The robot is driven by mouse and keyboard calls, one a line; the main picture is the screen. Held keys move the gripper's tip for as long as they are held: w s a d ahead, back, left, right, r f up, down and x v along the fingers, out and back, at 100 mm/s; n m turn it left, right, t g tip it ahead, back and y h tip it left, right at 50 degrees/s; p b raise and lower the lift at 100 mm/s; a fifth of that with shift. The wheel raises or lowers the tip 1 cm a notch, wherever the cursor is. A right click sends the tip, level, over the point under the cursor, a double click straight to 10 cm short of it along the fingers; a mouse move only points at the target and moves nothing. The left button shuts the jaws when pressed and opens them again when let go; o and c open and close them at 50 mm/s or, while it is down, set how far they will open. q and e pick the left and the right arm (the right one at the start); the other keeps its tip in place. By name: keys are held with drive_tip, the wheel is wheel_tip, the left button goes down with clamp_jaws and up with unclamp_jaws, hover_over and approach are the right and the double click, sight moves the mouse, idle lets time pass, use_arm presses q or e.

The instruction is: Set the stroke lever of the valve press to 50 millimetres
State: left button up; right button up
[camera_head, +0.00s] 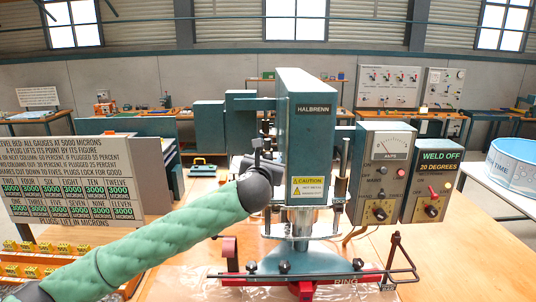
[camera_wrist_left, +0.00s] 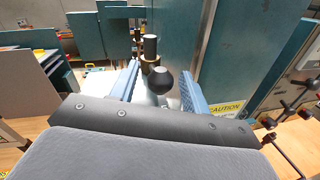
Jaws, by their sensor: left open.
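The valve press (camera_head: 309,140) is a tall teal machine marked HALBRENN, standing on the workbench. My left arm comes in from the left, and my left gripper (camera_head: 264,180) is at the left side of the press, mostly hidden by its own wrist. In the left wrist view the two blue fingers of the left gripper (camera_wrist_left: 160,82) are spread apart. A black ball knob (camera_wrist_left: 163,81), likely the stroke lever's end, shows between them with a dark post behind it. I cannot tell whether the fingers touch it. No stroke scale is readable. My right gripper is not in view.
A board of lettered text and number plates (camera_head: 68,180) stands at the left. An AMPS meter box (camera_head: 384,170) and a WELD OFF box (camera_head: 433,185) stand right of the press. A red-and-black bar fixture (camera_head: 330,270) lies in front. The right front of the bench (camera_head: 470,270) is clear.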

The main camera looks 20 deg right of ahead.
use_arm(q)
drive_tip(key=shift+w+d, duration=0.15)
drive_tip(key=shift+w, duration=0.15)
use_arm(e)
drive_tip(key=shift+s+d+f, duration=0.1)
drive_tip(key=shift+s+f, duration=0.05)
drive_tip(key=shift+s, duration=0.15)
use_arm(q)
drive_tip(key=shift+c, duration=0.5)
